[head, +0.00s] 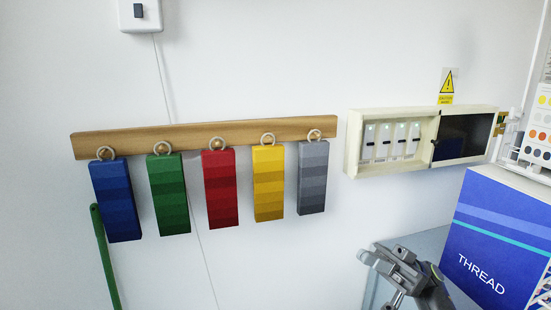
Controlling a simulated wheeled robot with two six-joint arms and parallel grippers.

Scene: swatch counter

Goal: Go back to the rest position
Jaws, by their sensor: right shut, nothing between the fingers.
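My right gripper (378,256) is low in the head view, right of the middle, in front of the wall and the counter edge. It is shut and holds nothing. It is apart from the hanging swatches and below the grey one. My left gripper is not in view.
A wooden rail (205,136) on the wall carries blue (116,199), green (168,195), red (220,188), yellow (268,183) and grey (313,178) swatch blocks on rings. A switch box (377,115) hangs at right. A blue THREAD box (492,236) stands near my right arm.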

